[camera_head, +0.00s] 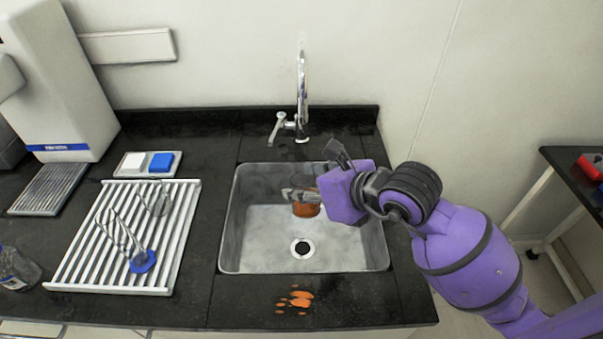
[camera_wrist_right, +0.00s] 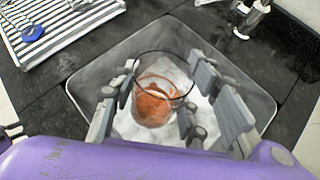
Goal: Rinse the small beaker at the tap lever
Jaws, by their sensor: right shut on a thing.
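My right gripper (camera_head: 296,192) is shut on the small beaker (camera_head: 306,209) and holds it over the sink basin, below and in front of the tap. In the right wrist view the clear glass beaker (camera_wrist_right: 155,98) is between the fingers, with orange residue in its lower part. The tap (camera_head: 302,90) is a tall chrome spout at the back of the sink, with its tap lever (camera_head: 277,127) on the left of its base. No water is seen running. My left gripper is not in view.
The steel sink (camera_head: 236,235) has a drain in its floor. A white drying rack (camera_head: 75,255) with glassware and a blue-based item stands on the left. Orange splashes (camera_head: 294,300) lie on the front counter. A tray with white and blue blocks (camera_head: 148,164) sits behind the rack.

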